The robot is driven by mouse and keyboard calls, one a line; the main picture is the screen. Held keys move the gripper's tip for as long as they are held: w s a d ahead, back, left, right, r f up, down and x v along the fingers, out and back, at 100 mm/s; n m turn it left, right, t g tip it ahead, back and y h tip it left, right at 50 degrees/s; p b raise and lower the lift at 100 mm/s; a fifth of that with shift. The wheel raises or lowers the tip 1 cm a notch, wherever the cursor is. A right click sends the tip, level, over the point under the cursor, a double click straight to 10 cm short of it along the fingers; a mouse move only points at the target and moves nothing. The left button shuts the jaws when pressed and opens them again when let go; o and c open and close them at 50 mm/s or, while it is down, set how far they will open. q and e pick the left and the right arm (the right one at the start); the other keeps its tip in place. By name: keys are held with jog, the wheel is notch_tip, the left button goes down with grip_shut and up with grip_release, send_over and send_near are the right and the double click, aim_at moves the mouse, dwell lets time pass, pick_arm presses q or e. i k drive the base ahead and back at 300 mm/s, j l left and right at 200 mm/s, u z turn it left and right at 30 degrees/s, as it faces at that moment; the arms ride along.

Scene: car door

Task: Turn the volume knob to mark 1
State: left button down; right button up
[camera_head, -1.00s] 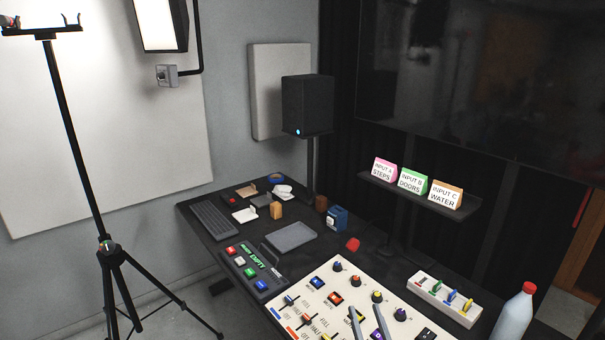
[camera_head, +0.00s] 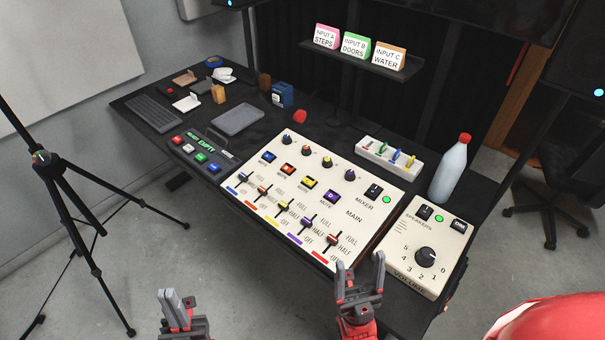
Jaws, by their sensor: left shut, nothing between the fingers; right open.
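The black volume knob (camera_head: 427,257) sits on the cream speakers box (camera_head: 408,276) at the right end of the table. Printed marks 0 to 5 run around it, with 0 at the right and 1 just below that. The knob's pointer is too small to read for certain. My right gripper (camera_head: 360,275) is open and empty, in front of the table edge, left of the speakers box and apart from the knob. My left gripper (camera_head: 177,300) is shut and empty, low in the view, far left of the knob.
The mixer panel (camera_head: 262,212) with sliders and knobs lies left of the speakers box. A white bottle (camera_head: 449,170) with a red cap stands behind the box. A tray of coloured switches (camera_head: 390,157) is behind the mixer. A tripod (camera_head: 77,210) stands at the left.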

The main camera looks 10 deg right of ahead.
aim_at(425, 257)
jog(key=z, duration=1.4)
